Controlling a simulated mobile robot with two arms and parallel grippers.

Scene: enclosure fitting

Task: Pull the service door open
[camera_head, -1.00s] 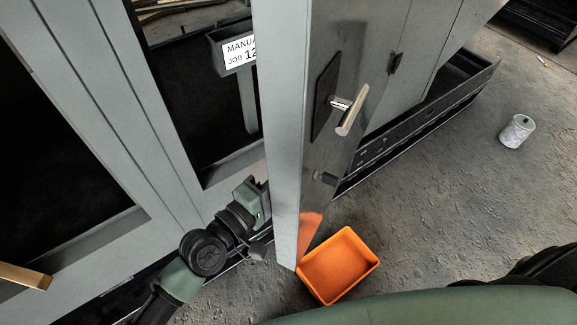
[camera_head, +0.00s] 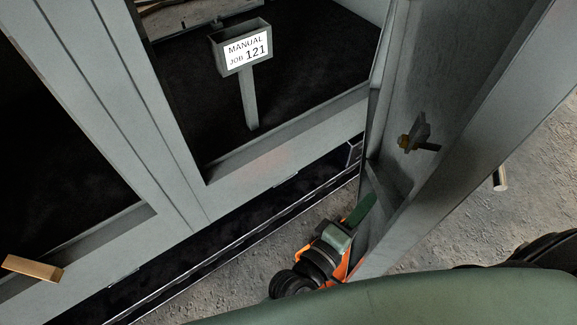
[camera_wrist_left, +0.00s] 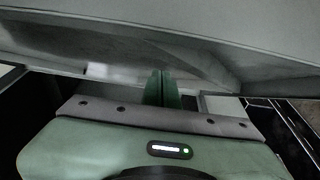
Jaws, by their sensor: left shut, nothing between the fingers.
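The grey service door (camera_head: 400,190) stands swung wide open, with its inner face toward the enclosure opening. A latch fitting (camera_head: 415,135) sits on that inner face. A short metal bar end (camera_head: 500,179) shows past the door's outer edge and looks like the handle; most of it is hidden. My left gripper (camera_head: 362,208) is at the lower inner side of the door, its green fingers shut and empty. In the left wrist view the closed fingers (camera_wrist_left: 163,88) point at a grey panel (camera_wrist_left: 120,45); I cannot tell whether they touch it. My right gripper is not in view.
Inside the opening stands a holder labelled MANUAL JOB 121 (camera_head: 243,50) on a post. Concrete floor (camera_head: 235,270) shows below the sill.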

